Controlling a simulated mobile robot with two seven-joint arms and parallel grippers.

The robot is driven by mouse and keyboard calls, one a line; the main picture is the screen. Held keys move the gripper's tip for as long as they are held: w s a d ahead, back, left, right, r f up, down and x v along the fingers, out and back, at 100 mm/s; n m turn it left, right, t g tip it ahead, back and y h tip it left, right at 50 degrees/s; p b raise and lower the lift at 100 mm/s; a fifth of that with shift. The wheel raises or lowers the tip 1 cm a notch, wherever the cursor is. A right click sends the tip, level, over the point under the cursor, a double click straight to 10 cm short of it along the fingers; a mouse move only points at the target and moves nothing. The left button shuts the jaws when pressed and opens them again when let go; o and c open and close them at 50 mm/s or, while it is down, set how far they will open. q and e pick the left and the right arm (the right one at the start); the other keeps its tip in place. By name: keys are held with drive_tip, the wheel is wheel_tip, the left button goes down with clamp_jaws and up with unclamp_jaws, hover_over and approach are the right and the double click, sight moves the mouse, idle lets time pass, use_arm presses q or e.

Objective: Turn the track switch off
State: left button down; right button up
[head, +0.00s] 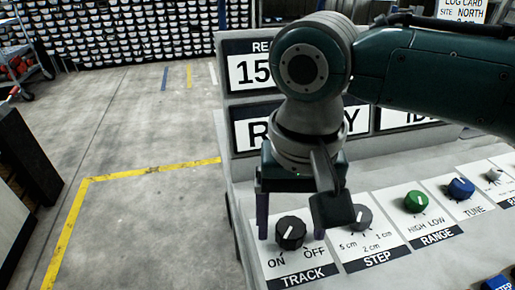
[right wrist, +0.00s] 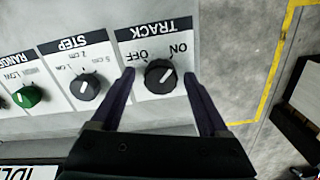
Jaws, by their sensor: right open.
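The track switch is a black round knob (head: 291,232) above the TRACK label on the sloped panel. Its ON mark is at the lower left and OFF at the right in the head view. In the right wrist view the knob (right wrist: 159,77) appears upside down, and its white pointer line seems to aim toward ON. My right gripper (head: 291,238) is open and points down over the knob. Its two dark fingers (right wrist: 160,73) stand on either side of the knob, with visible gaps. My left gripper is not in view.
The grey STEP knob (head: 358,217) is just right of the right finger. The green RANGE knob (head: 416,201) and blue TUNE knob (head: 461,188) are farther right. Display signs stand upright behind. Open floor with a yellow line (head: 150,168) lies to the left.

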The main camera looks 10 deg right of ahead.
clamp_jaws()
idle(0.7)
